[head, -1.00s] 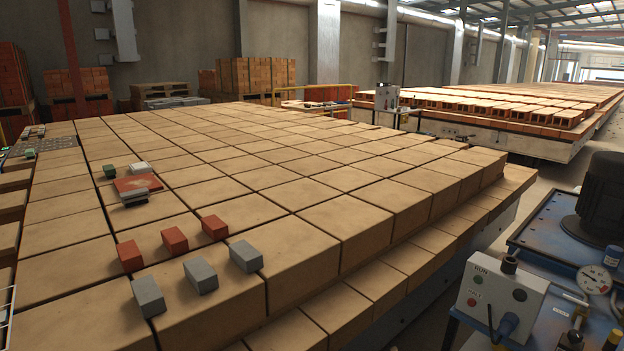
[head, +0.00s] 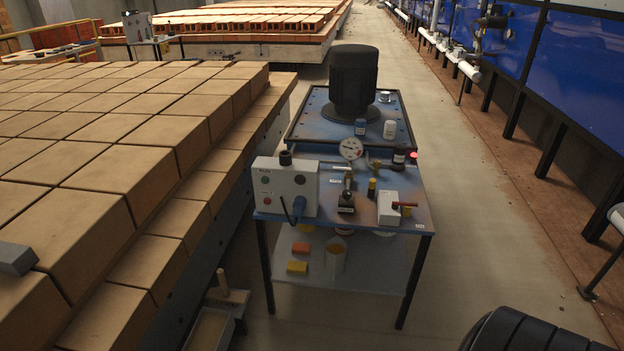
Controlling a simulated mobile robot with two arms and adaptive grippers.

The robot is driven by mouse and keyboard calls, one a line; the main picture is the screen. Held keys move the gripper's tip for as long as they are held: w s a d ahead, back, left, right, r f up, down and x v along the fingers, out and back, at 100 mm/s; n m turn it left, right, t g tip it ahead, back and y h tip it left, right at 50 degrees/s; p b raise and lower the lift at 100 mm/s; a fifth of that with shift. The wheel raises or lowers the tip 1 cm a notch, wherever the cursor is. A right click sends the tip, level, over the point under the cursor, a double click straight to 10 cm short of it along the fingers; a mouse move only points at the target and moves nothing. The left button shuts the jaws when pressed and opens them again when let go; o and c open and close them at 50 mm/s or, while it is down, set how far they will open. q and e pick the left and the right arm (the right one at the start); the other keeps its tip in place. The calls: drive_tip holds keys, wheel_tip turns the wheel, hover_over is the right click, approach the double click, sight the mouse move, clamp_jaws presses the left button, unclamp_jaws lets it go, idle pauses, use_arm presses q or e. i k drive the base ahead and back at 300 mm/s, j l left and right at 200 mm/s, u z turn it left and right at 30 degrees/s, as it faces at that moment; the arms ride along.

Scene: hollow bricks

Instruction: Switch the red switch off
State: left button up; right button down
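A small white switch box (head: 388,209) stands near the front right of a blue workbench (head: 340,222). Any on or off marking is too small to read. A small red lamp (head: 413,155) glows farther back at the bench's right edge. Neither of my grippers is in view, and nothing is touching the switch.
A grey control box (head: 286,187) with buttons and a gauge (head: 350,149) stand on the bench. A black motor (head: 353,85) is behind. Brick stacks (head: 120,180) fill the left. A dark ribbed thing (head: 540,330) is at bottom right. The floor right of the bench is clear.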

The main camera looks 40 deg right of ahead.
sight(395, 205)
drive_tip(key=z, duration=1.9)
